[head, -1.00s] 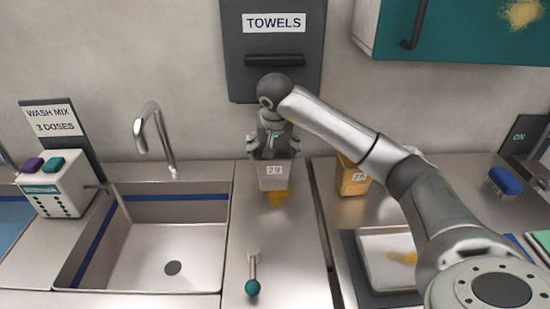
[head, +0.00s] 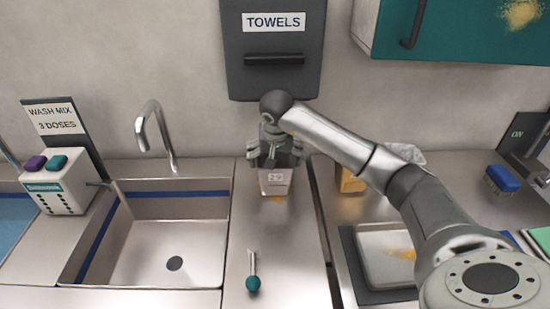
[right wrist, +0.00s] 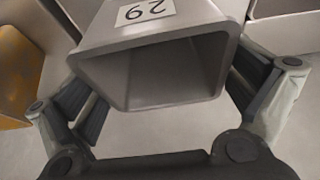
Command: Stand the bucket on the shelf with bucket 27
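My left gripper is out of view.
A sink (head: 150,250) with a tap lies left; a soap dispenser (head: 58,183) stands beyond it. A small teal-knobbed lever (head: 253,283) rises in front of the bucket. A tray (head: 385,255) and a blue brush (head: 502,179) are right. A teal cabinet (head: 465,30) overhangs the upper right.

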